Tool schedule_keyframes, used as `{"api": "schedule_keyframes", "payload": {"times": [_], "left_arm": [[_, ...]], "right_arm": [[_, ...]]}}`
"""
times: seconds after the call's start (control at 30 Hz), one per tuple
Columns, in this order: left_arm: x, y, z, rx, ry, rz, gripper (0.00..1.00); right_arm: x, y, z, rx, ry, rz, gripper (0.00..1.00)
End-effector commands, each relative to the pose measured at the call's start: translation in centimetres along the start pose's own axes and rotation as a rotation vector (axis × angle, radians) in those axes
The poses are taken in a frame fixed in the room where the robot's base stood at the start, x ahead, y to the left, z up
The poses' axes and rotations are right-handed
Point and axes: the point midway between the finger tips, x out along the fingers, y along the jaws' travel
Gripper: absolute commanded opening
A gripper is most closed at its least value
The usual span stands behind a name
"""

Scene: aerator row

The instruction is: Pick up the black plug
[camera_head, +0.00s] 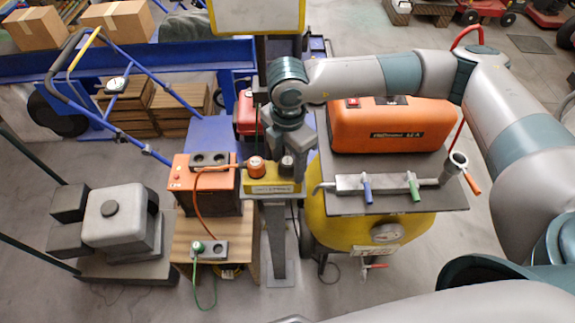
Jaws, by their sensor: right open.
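The black plug (287,165) appears as a small dark shape standing on the yellow box (262,187) of the grey post, just right of an orange plug (256,168). My right gripper (290,153) comes down from above, directly over the dark plug. It is open. Its fingers partly hide the plug, and I cannot tell whether they touch it. My left gripper is not in view.
A green plug (198,247) sits in a lower socket strip at the left. An orange machine (387,127) and a metal manifold (388,184) stand on the grey plate at right. An orange cable (198,205) hangs on the left.

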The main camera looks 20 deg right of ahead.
Motion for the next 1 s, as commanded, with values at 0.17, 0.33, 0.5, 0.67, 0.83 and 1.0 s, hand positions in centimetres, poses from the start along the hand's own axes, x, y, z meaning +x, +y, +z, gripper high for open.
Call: {"api": "schedule_keyframes", "payload": {"times": [0.17,0.33,0.5,0.67,0.83,1.0], "left_arm": [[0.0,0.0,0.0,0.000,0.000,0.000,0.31],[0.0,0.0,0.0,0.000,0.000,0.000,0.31],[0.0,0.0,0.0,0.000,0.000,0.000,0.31],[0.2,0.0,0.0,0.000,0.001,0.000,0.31],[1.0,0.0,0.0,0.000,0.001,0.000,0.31],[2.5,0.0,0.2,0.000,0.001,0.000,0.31]], "right_arm": [[0.0,0.0,0.0,0.000,0.000,0.000,0.43],[0.0,0.0,0.0,0.000,0.000,0.000,0.09],[-0.1,0.0,0.0,0.000,0.000,0.000,0.09],[-0.2,0.0,0.0,0.000,0.000,0.001,0.09],[-1.1,0.1,0.0,0.000,0.000,0.003,0.09],[-3.3,0.2,0.0,-0.001,-0.001,0.005,0.09]]}}
